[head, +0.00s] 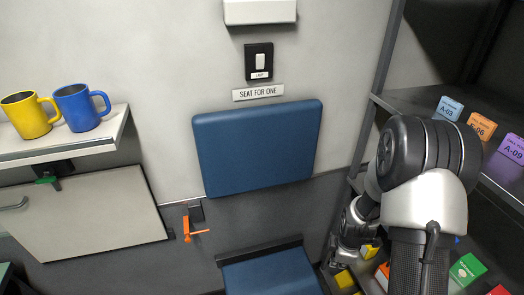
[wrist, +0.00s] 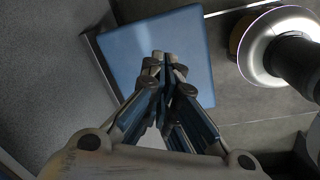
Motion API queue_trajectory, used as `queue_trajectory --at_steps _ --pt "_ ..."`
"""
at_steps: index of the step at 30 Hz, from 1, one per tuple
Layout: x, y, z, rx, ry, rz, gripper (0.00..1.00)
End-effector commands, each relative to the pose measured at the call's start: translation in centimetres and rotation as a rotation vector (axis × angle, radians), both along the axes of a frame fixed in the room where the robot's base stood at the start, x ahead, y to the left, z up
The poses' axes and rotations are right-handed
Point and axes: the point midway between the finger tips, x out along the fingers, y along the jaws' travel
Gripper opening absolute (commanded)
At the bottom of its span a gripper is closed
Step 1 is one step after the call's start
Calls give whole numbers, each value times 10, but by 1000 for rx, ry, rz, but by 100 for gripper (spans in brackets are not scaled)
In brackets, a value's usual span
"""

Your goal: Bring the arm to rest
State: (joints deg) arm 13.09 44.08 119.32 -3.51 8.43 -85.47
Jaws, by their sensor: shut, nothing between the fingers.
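My arm (head: 426,200) is folded at the right of the head view, in front of the shelving. My gripper (wrist: 163,60) points away from the wrist camera, with its fingertips together and nothing between them. In the wrist view its tips lie in front of a blue seat pad (wrist: 190,40); I cannot tell the gap between them. In the head view, the wrist end of the arm hangs low beside the shelves, and the fingertips cannot be made out clearly.
A blue backrest (head: 258,148) and a blue seat (head: 270,275) are on the wall. A yellow mug (head: 28,117) and a blue mug (head: 77,109) stand on a left shelf (head: 110,130). Shelving with label cards (head: 482,125) and coloured boxes (head: 467,269) is close to the arm.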

Motion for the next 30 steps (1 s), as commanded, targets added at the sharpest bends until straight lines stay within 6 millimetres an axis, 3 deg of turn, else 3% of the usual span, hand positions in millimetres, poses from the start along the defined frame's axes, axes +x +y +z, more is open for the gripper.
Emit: queue_trajectory --at_steps 1,6,11,15,22,30 --pt "4 4 33 4 -26 -59 0" --pt "-4 22 121 38 -82 -280 0" --pt "-29 41 194 83 -132 -485 0" --pt "-62 57 247 136 -172 -663 0" --pt "-130 81 309 244 -229 -950 0" --pt "-199 97 336 360 -257 -1208 0"
